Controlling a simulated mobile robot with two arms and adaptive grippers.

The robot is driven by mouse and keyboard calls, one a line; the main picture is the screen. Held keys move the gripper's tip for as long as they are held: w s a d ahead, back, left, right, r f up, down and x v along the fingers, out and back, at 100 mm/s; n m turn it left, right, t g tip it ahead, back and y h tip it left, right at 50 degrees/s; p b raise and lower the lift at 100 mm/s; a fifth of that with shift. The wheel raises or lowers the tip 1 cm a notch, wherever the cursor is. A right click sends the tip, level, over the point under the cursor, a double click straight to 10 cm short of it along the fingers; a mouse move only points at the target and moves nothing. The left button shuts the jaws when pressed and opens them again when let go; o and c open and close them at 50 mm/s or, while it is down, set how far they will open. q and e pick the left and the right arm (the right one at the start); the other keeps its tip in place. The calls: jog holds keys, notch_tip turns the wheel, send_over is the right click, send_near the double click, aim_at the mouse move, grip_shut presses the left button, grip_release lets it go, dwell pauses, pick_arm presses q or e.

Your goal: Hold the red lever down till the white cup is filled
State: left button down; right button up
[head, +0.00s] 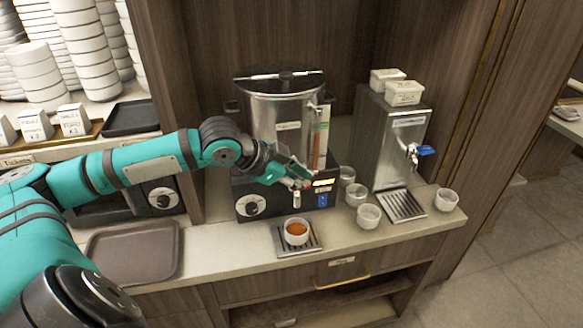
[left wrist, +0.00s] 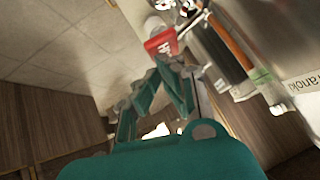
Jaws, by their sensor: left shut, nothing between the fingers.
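The white cup (head: 296,239) stands upright on the drip tray below the steel urn (head: 285,118). Orange-brown liquid shows in it, close below the rim. My left gripper (head: 304,180) is at the urn's tap, above the cup, shut and empty. In the left wrist view the red lever (left wrist: 160,43) is just beyond the fingertips (left wrist: 172,70). I cannot tell whether they touch. In the head view the gripper hides the lever and most of the tap. My right gripper is not in view.
A second steel dispenser (head: 394,140) with a blue-handled tap (head: 421,151) stands to the right. Several empty white cups (head: 368,216) stand between and beside the machines. A brown tray (head: 132,252) lies at the left. Stacked bowls (head: 85,45) fill the left shelf.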

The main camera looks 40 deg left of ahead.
pick_arm(q)
jog(key=s+a+r+p, duration=0.2)
jog(key=s+a+r, duration=0.2)
jog(key=r, duration=0.7)
jog(key=shift+s+a+p, duration=0.2)
jog(key=shift+s+p, duration=0.2)
jog(key=shift+s, duration=0.4)
jog(key=shift+d+f, duration=0.1)
jog(key=shift+f, duration=0.05)
